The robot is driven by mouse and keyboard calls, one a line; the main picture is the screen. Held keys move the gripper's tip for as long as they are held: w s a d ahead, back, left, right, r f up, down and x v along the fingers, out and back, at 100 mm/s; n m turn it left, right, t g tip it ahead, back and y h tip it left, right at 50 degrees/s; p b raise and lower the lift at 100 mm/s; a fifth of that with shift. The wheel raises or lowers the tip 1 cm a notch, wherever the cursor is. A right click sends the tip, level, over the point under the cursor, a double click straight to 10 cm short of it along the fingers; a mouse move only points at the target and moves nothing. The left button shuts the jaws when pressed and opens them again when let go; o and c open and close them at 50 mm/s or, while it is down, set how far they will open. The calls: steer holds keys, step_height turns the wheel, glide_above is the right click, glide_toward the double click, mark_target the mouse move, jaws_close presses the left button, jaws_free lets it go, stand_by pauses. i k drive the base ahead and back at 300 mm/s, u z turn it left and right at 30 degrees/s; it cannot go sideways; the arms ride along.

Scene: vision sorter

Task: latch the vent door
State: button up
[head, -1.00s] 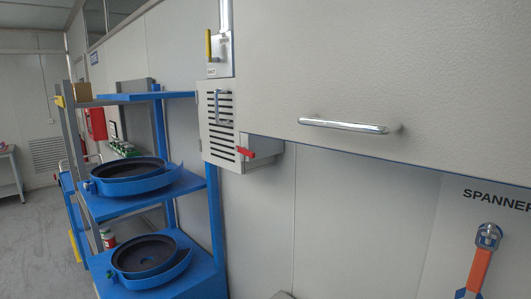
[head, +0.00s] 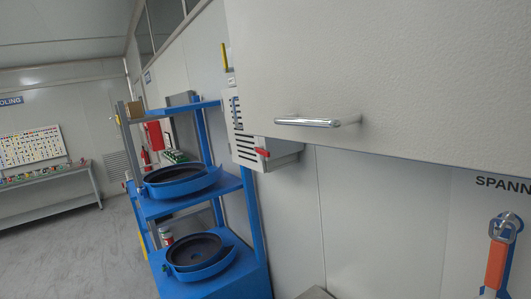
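The vent door (head: 241,143) is the slotted light-grey front of a small wall box, left of centre in the head view. A red lever (head: 262,153) sticks out at its lower right. The upper right of the box is hidden behind a large grey panel with a handle. Whether the door is fully closed cannot be told from here. My gripper is not in view.
The large grey panel (head: 400,70) with a chrome handle (head: 318,122) fills the upper right, close by. A blue rack (head: 252,215) with round bowls stands left below the vent. A spanner (head: 500,250) hangs at lower right. Open floor (head: 70,240) lies at left.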

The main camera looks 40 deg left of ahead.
mark_target(260, 149)
steer(key=u, duration=0.1)
steer(key=k, duration=0.95)
steer(key=u, duration=1)
steer(key=i, duration=1.7)
steer(key=z, duration=0.05)
